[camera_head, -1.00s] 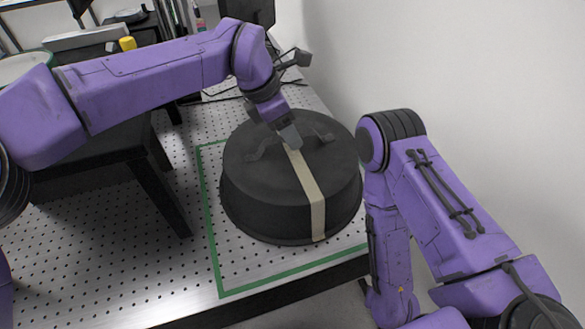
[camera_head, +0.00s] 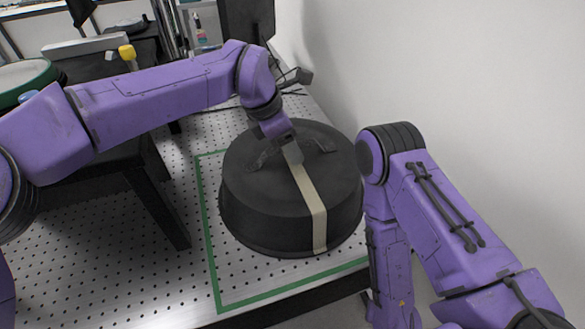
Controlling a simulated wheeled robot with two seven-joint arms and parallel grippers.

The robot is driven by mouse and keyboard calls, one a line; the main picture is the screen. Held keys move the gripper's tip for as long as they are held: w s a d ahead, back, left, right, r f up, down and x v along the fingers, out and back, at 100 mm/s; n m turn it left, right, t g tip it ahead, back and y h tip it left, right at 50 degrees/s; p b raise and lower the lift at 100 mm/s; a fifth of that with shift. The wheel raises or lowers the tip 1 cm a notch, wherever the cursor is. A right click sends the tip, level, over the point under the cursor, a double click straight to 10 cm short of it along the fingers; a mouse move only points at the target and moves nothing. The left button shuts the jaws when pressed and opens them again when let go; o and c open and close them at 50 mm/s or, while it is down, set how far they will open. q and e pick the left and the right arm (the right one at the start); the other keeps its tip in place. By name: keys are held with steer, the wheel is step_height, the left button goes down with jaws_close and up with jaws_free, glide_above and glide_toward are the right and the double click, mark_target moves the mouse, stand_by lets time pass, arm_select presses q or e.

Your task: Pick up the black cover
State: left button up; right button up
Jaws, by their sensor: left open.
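The black cover (camera_head: 265,205) is a round, drum-like lid with a pale strip across its top and down its front side. It stands on the perforated table inside a green tape outline. Two dark strap handles show on its top, a left one (camera_head: 262,155) and a right one (camera_head: 324,142). My left gripper (camera_head: 292,152) is over the cover's top, pointing down near the pale strip between the handles. It is open; whether it touches the cover I cannot tell. My right arm hangs at the right of the cover, and its gripper is out of the picture.
The perforated table (camera_head: 90,265) has bare room at front left. A black stand (camera_head: 160,205) is left of the cover, under my left arm. A white wall (camera_head: 450,60) rises at right. The green tape (camera_head: 207,235) marks a border near the table's front edge.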

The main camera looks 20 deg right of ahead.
arm_select(q)
steer(key=shift+w, duration=0.1)
jaws_close()
stand_by(1.2)
